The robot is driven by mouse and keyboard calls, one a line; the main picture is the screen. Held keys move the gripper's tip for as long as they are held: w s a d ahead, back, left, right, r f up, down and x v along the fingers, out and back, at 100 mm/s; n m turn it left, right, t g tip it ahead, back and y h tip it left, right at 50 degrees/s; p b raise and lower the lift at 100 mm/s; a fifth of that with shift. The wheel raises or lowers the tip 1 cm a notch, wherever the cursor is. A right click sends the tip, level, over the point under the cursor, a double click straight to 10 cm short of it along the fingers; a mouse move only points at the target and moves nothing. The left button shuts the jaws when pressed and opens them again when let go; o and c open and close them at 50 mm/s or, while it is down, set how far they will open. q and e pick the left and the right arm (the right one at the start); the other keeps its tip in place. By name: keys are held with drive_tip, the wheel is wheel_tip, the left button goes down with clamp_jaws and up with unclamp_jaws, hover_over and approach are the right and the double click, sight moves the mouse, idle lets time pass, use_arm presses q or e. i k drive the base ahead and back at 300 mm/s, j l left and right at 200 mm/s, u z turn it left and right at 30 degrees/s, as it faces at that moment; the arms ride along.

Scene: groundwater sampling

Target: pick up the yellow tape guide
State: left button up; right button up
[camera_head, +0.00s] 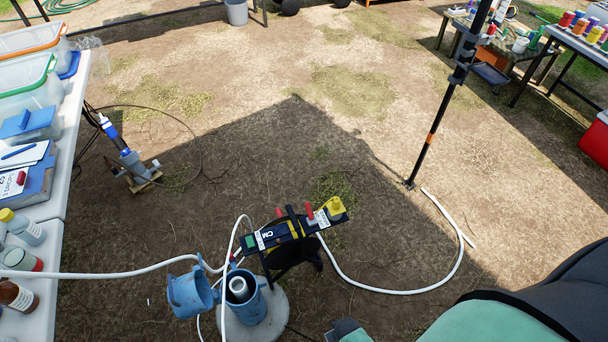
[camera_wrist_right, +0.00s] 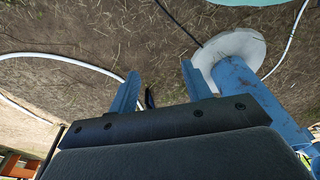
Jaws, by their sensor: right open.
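The yellow tape guide (camera_head: 335,206) is at the right end of the black reel frame (camera_head: 290,228), which stands beside the blue well casing (camera_head: 249,306). It looks seated on the frame; I cannot tell how it is fixed. My right gripper (camera_wrist_right: 160,84) is open in the right wrist view, its two blue fingers apart with nothing seen between them. The tape guide is not seen in that view. In the head view only part of my right arm shows at the lower right, and the fingers are not clear. My left gripper is not in view.
The blue casing also stands close to the right finger in the wrist view (camera_wrist_right: 245,85), on a round concrete pad (camera_wrist_right: 232,45). A white hose (camera_head: 400,291) curves over the ground. A white table (camera_head: 75,130) lines the left side. A black pole (camera_head: 433,135) stands beyond.

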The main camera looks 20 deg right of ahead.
sight(336, 207)
drive_tip(key=z, duration=0.8)
drive_tip(key=j+z, duration=0.25)
